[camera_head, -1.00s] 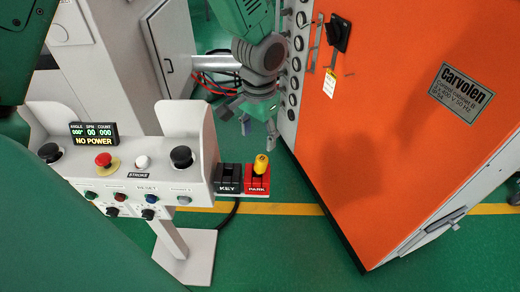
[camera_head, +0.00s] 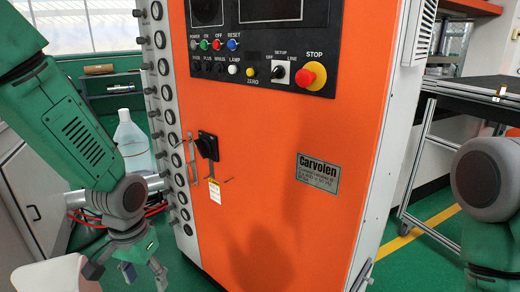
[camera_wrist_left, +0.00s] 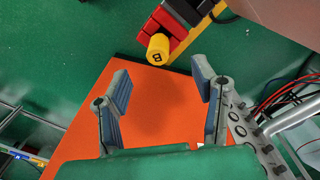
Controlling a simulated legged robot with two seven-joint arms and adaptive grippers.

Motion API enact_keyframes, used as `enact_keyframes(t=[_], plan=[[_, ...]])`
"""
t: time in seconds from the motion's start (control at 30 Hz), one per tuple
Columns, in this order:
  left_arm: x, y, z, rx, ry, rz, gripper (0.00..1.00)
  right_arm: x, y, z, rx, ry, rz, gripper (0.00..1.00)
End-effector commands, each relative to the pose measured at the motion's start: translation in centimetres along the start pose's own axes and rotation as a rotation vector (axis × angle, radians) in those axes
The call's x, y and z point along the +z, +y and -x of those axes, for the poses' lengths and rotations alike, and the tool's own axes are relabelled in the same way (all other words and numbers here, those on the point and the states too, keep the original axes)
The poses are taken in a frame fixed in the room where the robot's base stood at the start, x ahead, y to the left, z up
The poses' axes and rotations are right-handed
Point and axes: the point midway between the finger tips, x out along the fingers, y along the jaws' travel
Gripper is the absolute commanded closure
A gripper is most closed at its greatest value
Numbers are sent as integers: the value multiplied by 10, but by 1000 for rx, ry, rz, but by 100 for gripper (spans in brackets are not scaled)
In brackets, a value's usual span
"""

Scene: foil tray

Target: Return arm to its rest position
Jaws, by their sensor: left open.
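My left arm comes in from the left in the head view, with its green and grey links hanging down. My left gripper (camera_head: 128,270) is at the bottom left of that view, in front of the orange cabinet's left edge. In the left wrist view the two fingers of this gripper (camera_wrist_left: 160,85) are spread wide with nothing between them. A yellow knob (camera_wrist_left: 158,47) by a red block (camera_wrist_left: 178,27) shows beyond the fingertips, apart from them. Part of my right arm shows at the right of the head view; its gripper is out of frame.
The orange cabinet (camera_head: 270,175) stands close in front, with a black control panel (camera_head: 262,80) and a red stop button (camera_head: 305,77). A black-topped bench (camera_head: 470,95) is at right. A clear bottle (camera_head: 130,140) stands behind my left arm. Green floor shows between cabinet and bench.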

Motion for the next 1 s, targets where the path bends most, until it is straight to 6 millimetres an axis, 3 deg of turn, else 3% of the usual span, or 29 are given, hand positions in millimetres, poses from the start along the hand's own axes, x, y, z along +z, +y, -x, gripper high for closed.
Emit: enact_keyframes(t=[0.1,0.2,0.3,0.5,0.7,1.0], plan=[[39,7,-66,38,-24,28,47,0,0,0,0,-1,0,100],[81,11,-117,59,-26,61,47,0,0,0,0,-1,0,100],[120,13,-151,63,-21,93,47,0,0,0,0,0,0,100],[190,11,-190,41,-16,138,47,0,0,0,0,0,0,100],[250,6,-206,2,-15,162,47,0,0,0,0,0,0,100],[226,11,-246,-11,39,92,47,3,0,-45,0,-1,0,100]])
